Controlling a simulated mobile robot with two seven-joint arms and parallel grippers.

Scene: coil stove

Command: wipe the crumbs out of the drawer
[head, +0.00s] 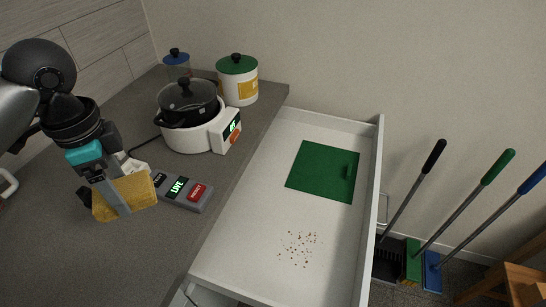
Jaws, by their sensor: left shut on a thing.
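The open white drawer (245,225) extends beside the counter in the middle of the head view. Brown crumbs (299,247) lie scattered on its floor in the near part. A flat green panel (322,171) with a small handle lies in the drawer's far part, apart from the crumbs. My left gripper (116,200) is shut on a yellow sponge (137,191) and holds it over the counter, left of the drawer. My right gripper is not in view.
Long-handled brushes (413,258) stand right of the drawer.

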